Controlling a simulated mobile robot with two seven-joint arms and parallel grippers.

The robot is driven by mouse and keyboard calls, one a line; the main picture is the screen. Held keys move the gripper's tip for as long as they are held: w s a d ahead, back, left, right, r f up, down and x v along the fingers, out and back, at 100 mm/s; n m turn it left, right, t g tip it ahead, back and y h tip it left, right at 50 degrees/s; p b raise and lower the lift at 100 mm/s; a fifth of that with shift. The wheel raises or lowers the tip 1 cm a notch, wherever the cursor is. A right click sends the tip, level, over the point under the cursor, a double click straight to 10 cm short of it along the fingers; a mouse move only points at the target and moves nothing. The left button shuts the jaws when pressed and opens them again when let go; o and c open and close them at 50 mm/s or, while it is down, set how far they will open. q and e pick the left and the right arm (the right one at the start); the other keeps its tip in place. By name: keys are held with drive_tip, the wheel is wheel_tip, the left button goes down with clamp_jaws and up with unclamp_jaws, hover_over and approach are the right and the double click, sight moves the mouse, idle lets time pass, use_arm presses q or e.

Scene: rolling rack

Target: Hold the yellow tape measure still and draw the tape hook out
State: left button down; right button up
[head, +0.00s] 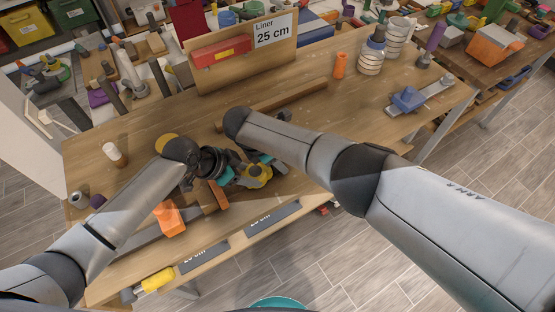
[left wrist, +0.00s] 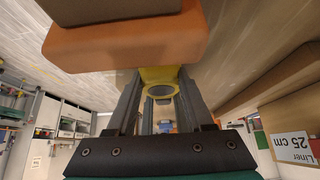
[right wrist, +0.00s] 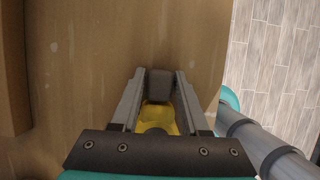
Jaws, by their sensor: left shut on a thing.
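The yellow tape measure (head: 258,175) is near the front edge of the wooden bench, partly covered by my grippers. My left gripper (head: 240,172) is shut on it; in the left wrist view the yellow body (left wrist: 158,76) sits between the fingertips. My right gripper (right wrist: 160,85) reaches down at the tape measure from the other side. In the right wrist view its fingers stand apart, with the yellow body (right wrist: 160,118) and a dark grey piece between them, and narrow gaps beside the grey piece. I cannot make out the tape hook.
A wooden bar (head: 290,96) lies behind. A white bottle (head: 115,154) stands at left. Drawers labelled in cm are along the front.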

clamp_jaws()
idle(1.0)
